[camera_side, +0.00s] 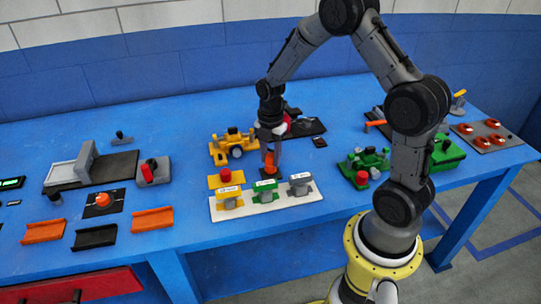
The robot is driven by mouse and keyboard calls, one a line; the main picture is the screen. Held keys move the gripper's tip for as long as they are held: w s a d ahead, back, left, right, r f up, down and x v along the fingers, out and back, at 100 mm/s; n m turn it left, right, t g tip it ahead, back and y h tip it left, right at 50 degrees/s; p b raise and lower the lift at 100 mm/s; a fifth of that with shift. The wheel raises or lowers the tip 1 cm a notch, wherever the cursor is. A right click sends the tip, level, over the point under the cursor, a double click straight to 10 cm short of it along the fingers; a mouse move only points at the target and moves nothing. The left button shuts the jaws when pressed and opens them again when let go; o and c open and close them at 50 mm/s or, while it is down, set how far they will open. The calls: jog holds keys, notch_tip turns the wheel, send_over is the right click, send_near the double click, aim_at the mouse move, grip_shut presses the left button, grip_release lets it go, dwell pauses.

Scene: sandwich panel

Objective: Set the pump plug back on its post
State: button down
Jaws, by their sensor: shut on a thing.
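My gripper (271,157) points straight down behind the white board, with its fingers closed around a small orange-red piece (270,164). I cannot tell for certain whether this piece is the pump plug. A dark base shows just below it; whether the piece touches that base is too small to tell. The white board (248,212) carries a yellow block (229,199), a green block (265,191) and a grey block (300,184), each with a small white label too small to read. I cannot make out which part is the pump's post.
A yellow block with a red top (226,178) stands left of my gripper, and a yellow machine (234,147) behind it. A green device (364,166) is to the right. Orange trays (152,219) lie at the left. Blue tabletop is clear in front of the white board.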

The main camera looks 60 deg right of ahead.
aim_at(270, 155)
jog(key=shift+f, duration=0.35)
dwell(0.7)
dwell(0.3)
jog(key=shift+c, duration=0.6)
grip_release()
jog(key=shift+r, duration=3.8)
